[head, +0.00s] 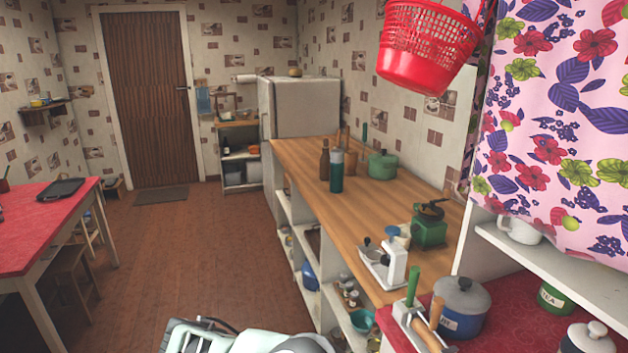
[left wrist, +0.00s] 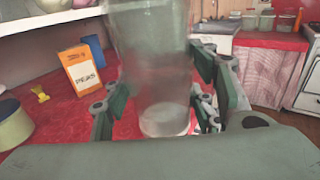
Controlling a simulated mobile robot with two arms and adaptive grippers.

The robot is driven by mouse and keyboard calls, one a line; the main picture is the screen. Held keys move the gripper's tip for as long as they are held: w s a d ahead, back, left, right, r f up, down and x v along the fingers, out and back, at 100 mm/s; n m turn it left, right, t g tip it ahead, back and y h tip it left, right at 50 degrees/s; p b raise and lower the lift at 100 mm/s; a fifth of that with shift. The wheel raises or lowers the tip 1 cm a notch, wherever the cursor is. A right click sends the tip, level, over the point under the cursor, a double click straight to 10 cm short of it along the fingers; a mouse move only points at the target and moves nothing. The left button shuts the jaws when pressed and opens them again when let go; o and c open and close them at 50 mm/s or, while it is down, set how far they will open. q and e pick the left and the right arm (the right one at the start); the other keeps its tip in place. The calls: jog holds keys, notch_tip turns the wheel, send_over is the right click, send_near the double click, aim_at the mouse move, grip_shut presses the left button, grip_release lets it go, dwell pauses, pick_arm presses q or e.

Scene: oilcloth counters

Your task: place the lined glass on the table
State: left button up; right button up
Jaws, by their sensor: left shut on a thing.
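In the left wrist view a tall clear glass (left wrist: 150,55) stands out close to the camera, with a thick pale base. Any lines on it are too blurred to tell. My left gripper (left wrist: 163,88) is shut around it, with green-grey fingers on both sides. A red-topped table (head: 38,228) with pale legs stands at the left of the head view, its left part cut off. In the head view only a pale part of my body shows at the bottom, and the glass cannot be seen there. My right gripper is in neither view.
A dark tray (head: 62,189) lies on the red table and a stool (head: 72,275) stands by it. The brown floor (head: 185,250) between table and wooden counter (head: 310,160) is clear. An orange peas box (left wrist: 82,67) and a yellow item (left wrist: 40,93) stand on a red counter.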

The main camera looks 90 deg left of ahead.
pick_arm(q)
jog(key=n+t+y, duration=0.1)
jog(key=y, duration=0.1)
jog(key=f+n+t+y, duration=0.1)
jog(key=n, duration=0.1)
jog(key=n+t+y, duration=0.1)
jog(key=y, duration=0.1)
jog(key=shift+w+d+f+t+y, duration=0.25)
jog(key=shift+d+t+y, duration=0.05)
jog(key=shift+d, duration=0.1)
jog(key=n+y, duration=0.2)
jog(key=y, duration=0.1)
jog(key=d+n+t+y, duration=0.1)
jog(key=shift+w+f+y, duration=0.3)
jog(key=shift+w, duration=0.1)
jog(key=shift+w+d+n+y, duration=0.35)
jog(key=shift+d+n+y, duration=0.3)
jog(key=shift+n+y, duration=0.05)
jog(key=shift+s+a+f, duration=0.1)
jog(key=shift+s+a, duration=0.1)
jog(key=shift+a, duration=0.1)
